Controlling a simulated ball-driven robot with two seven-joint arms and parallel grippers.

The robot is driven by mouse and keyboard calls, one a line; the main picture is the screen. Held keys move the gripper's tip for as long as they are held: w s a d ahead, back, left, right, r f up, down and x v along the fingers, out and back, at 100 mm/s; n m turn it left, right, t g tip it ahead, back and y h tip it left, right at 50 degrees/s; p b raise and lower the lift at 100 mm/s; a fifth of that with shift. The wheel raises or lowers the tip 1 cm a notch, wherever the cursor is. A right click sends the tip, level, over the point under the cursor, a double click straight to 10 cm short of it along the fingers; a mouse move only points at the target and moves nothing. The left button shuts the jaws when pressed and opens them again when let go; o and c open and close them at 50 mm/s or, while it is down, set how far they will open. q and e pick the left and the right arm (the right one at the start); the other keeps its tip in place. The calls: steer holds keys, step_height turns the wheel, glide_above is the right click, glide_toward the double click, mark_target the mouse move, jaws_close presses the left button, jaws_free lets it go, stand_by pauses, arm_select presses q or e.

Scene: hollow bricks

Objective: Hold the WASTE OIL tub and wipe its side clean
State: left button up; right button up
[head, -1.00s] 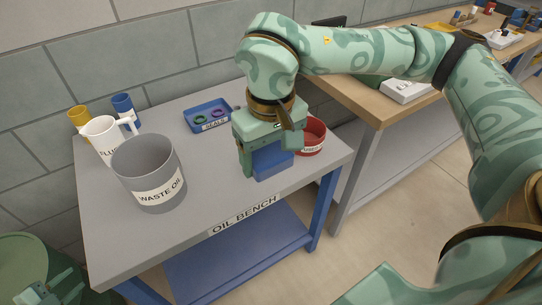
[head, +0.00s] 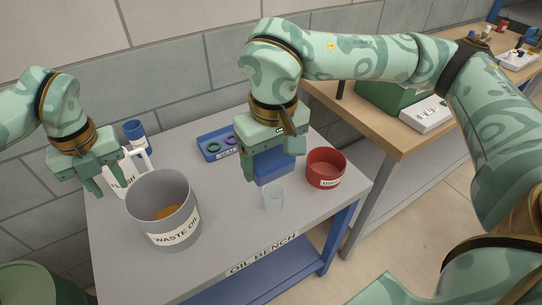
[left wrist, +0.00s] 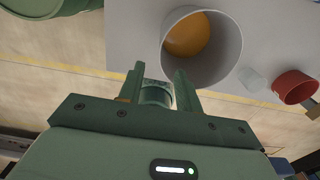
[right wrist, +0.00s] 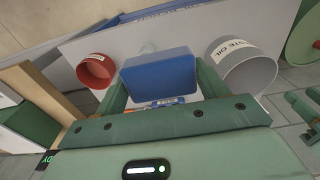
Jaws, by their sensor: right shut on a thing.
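The WASTE OIL tub (head: 146,217) is a grey open tub with a white label, upright on the bench, with orange oil inside. It also shows in the left wrist view (left wrist: 232,52) and the right wrist view (right wrist: 256,75). My left gripper (head: 104,186) is open and empty, to the left of the tub and above its rim height, in front of the white jug. Its spread fingers (left wrist: 158,82) show in the left wrist view. My right gripper (head: 270,172) is shut on a blue block (head: 274,167), held above the bench, right of the tub and apart from it.
A white FLUSH jug (head: 122,180) and blue cup (head: 134,131) stand behind the tub. A blue tray (head: 207,147) with rings lies at the back. A clear glass (head: 273,198) and red bowl (head: 325,170) stand right. The bench front between tub and glass is clear.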

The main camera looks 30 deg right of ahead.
mark_target(127, 210)
arm_select(q)
steer(key=shift+f+b, duration=0.5)
steer(key=shift+f, duration=0.1)
arm_select(e)
steer(key=shift+f, duration=0.6)
arm_select(q)
step_height(127, 210, down, 6)
steer(key=b, duration=0.4)
steer(key=shift+r, duration=0.25)
steer(key=shift+f, duration=1.55)
arm_select(e)
steer(key=shift+g, duration=0.3)
steer(key=shift+w+f, duration=0.2)
steer(key=shift+f, duration=1.2)
steer(key=shift+w+f, duration=0.15)
steer(key=shift+f, duration=1.25)
arm_select(q)
jaws_close()
